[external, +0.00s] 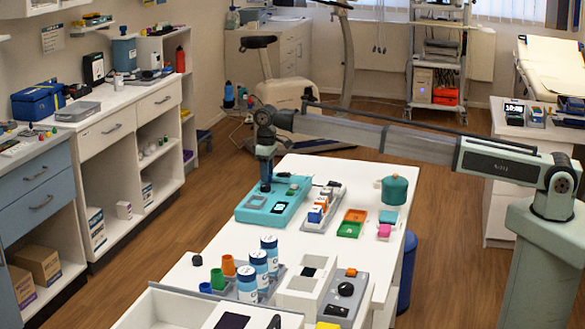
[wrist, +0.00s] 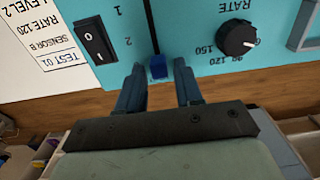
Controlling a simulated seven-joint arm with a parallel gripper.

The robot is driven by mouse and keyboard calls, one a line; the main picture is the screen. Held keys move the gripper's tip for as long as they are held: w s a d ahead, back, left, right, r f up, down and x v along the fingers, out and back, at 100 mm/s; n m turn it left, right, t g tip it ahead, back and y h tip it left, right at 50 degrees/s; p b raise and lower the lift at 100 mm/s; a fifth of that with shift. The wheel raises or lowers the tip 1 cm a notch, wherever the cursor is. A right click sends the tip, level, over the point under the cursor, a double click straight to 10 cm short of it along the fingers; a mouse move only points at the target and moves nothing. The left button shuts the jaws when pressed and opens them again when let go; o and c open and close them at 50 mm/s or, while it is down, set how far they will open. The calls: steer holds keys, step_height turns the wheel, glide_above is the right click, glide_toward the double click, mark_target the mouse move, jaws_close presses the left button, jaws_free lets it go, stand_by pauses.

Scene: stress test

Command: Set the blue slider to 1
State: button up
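The blue slider (wrist: 158,68) sits at the near end of a dark vertical slot in a teal panel (wrist: 190,20). The marks 1 and 2 are left of the slot, with 1 farther up and 2 nearer the slider. My gripper (wrist: 159,76) is open, with one dark finger on each side of the slider and gaps between. In the external view my gripper (external: 266,187) points down over the teal panel (external: 256,217); the slider cannot be made out there.
A black rocker switch (wrist: 96,40) is left of the slot and a black rate dial (wrist: 237,40) is right. A white card (wrist: 45,35) with printed settings lies at the left. A tray of small blocks (external: 322,208) stands right of the panel on the white table.

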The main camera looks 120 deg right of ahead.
mark_target(285, 183)
jaws_close()
steer(key=shift+s+a, duration=0.1)
stand_by(0.3)
steer(key=s+a, duration=0.4)
steer(key=shift+s+a, duration=0.2)
steer(key=shift+o, duration=1.1)
jaws_free()
step_height(285, 183, up, 14)
